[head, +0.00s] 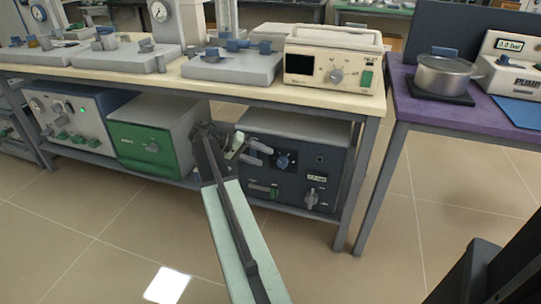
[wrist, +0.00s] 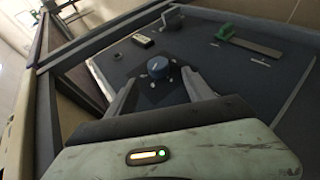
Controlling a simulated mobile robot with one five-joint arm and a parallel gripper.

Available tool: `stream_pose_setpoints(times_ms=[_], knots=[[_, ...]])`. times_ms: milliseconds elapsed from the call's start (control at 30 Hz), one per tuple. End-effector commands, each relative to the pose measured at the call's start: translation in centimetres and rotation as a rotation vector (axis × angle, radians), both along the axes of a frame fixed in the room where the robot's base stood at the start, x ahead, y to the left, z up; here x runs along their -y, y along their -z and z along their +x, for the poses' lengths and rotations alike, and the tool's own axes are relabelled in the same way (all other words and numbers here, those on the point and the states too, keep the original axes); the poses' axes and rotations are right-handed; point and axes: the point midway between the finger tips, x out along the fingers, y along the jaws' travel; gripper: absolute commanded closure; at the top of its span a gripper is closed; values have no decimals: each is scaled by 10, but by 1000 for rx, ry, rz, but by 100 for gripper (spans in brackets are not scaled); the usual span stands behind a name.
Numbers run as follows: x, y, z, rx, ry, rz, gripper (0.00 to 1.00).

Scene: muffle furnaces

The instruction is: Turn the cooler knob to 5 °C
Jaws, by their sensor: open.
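A dark grey-blue unit (head: 330,160) stands on the lower shelf of the cream-topped bench. Its front carries a round blue knob (head: 283,161) with small marks around it. In the wrist view the blue knob (wrist: 158,67) sits ahead, between the lines of my two fingers. My gripper (head: 264,153) is open and empty, just left of the knob in the head view. The fingers (wrist: 160,85) look short of the knob in the wrist view. The scale figures and the pointer's exact setting are too small to read, and no label naming the cooler is legible.
A green-fronted unit (head: 145,145) stands to the left. The bench top (head: 225,92) overhangs the shelf. Floor in front is clear.

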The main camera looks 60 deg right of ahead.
Motion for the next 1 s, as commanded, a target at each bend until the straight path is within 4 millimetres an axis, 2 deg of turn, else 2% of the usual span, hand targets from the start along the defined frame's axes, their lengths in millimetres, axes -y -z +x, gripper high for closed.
stream_pose_setpoints(times_ms=[333, 433, 600, 700, 833, 1000], knots=[[-4, -3, 4, 0, 1, 1, 39], [0, -6, -8, 39, -2, 33, 39], [14, -8, -57, 349, -20, 216, 39], [15, -16, -73, 589, -20, 288, 39], [16, -37, -82, 869, -4, 318, 39], [20, -44, -80, 1007, 5, 318, 39]])
